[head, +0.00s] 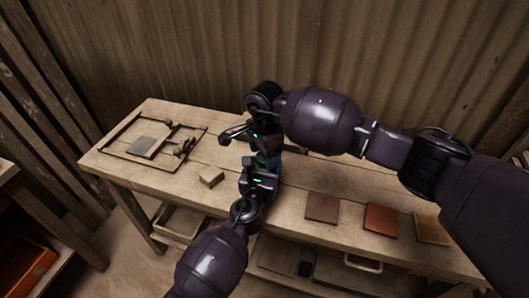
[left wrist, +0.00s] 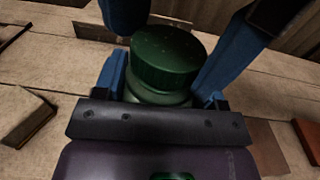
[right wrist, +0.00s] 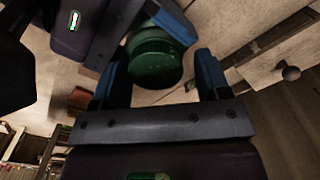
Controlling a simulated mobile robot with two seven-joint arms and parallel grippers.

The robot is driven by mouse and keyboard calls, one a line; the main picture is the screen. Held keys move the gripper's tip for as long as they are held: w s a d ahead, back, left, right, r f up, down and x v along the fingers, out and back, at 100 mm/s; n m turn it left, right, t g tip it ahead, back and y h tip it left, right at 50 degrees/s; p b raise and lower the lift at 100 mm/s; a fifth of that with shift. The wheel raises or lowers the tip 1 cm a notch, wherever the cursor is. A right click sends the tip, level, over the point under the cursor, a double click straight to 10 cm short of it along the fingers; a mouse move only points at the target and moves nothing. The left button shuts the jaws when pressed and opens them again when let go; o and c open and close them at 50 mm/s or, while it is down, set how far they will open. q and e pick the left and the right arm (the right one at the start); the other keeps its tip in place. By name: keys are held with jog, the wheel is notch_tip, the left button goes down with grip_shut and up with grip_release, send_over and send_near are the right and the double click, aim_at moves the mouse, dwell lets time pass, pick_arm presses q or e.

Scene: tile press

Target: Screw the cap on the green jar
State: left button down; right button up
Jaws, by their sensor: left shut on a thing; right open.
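The green jar (left wrist: 158,97) stands upright between the fingers of my left gripper (left wrist: 165,85), which is shut on its body. A dark green ribbed cap (left wrist: 166,55) sits on top of the jar; whether it is threaded tight cannot be told. In the right wrist view the cap (right wrist: 155,62) lies between the spread fingers of my right gripper (right wrist: 163,78), with a gap on the right side. In the head view the right gripper (head: 240,133) is just above the left gripper (head: 262,172), and the jar (head: 270,158) is mostly hidden between them.
A brown tile (head: 322,208), a red tile (head: 381,219) and a tan tile (head: 432,229) lie at right. A corrugated wall stands behind.

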pick_arm(q)
jog(key=shift+w+a+r, duration=0.1)
jog(key=shift+w+a, duration=0.05)
jog(key=shift+a, duration=0.05)
pick_arm(e)
jog(key=shift+s, duration=0.15)
jog(key=shift+r, duration=0.45)
notch_tip(320, 180, up, 4)
jog(key=shift+f, duration=0.25)
pick_arm(q)
jog(key=shift+d, duration=0.1)
pick_arm(e)
jog(key=shift+c, duration=0.3)
